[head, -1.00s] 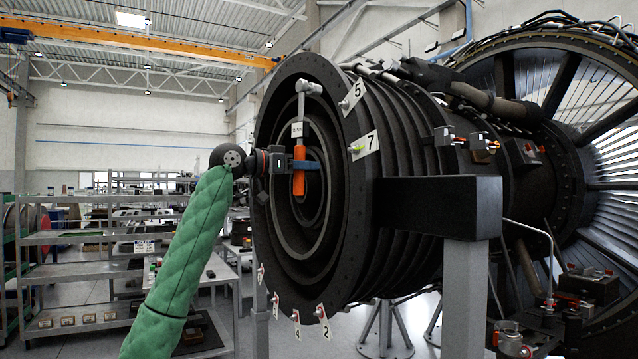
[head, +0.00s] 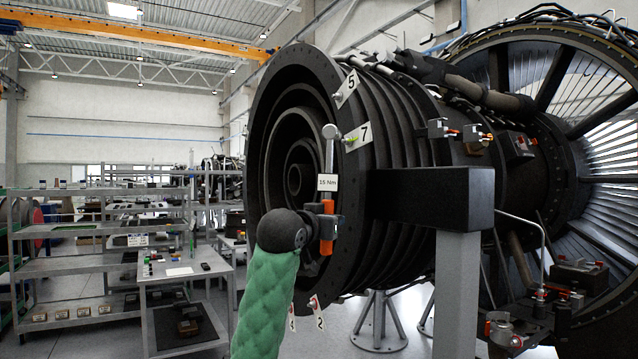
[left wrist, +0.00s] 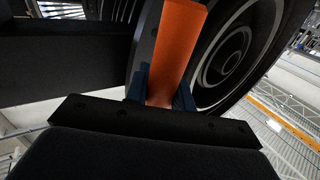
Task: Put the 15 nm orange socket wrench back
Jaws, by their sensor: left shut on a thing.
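The socket wrench (head: 328,208) has an orange handle and a grey shaft and head, with a white tag reading "15 Nm". It is upright, head up, in front of the engine's round flange in the head view. My left gripper (head: 325,228) is shut on the orange handle. In the left wrist view the orange handle (left wrist: 178,50) stands between the blue fingertips of the left gripper (left wrist: 160,92). Whether the wrench touches the flange cannot be told. My right gripper is not in view.
The dark turbofan engine (head: 400,130) fills the right side, with numbered tags 5 (head: 346,88) and 7 (head: 358,136). A grey stand post (head: 458,290) supports it.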

